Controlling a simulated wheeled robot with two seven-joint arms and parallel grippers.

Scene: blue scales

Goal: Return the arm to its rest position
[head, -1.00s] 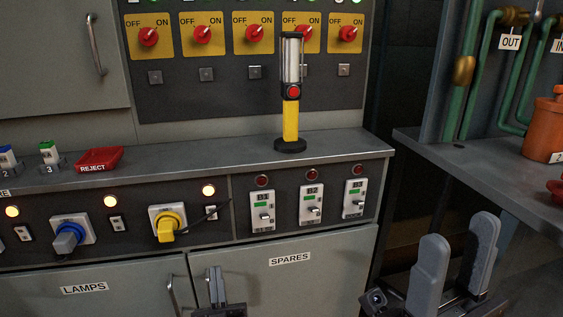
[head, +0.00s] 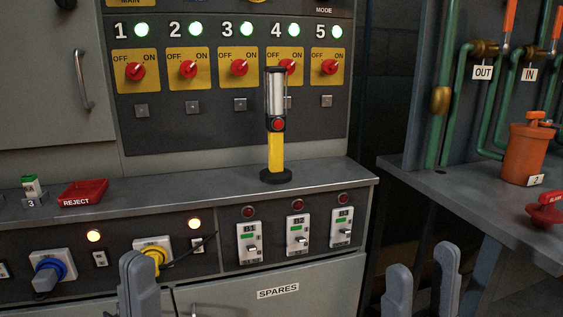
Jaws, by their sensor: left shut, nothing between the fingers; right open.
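My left gripper (head: 138,270) shows at the bottom left of the head view. Its two grey fingers are together with nothing between them, in front of the yellow rotary plug (head: 152,245) and the lower cabinet. My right gripper (head: 423,282) is at the bottom, right of centre. Its two grey fingers stand apart and the gap between them is empty. Both grippers point up in the picture and appear clear of any object. The rest of both arms is out of view.
A yellow and black work lamp (head: 276,150) stands upright on the grey ledge (head: 215,180). A red REJECT tray (head: 83,193) is at the ledge's left. An orange canister (head: 528,150) and a red object (head: 545,208) are on the right bench (head: 450,195). A dark gap separates cabinet and bench.

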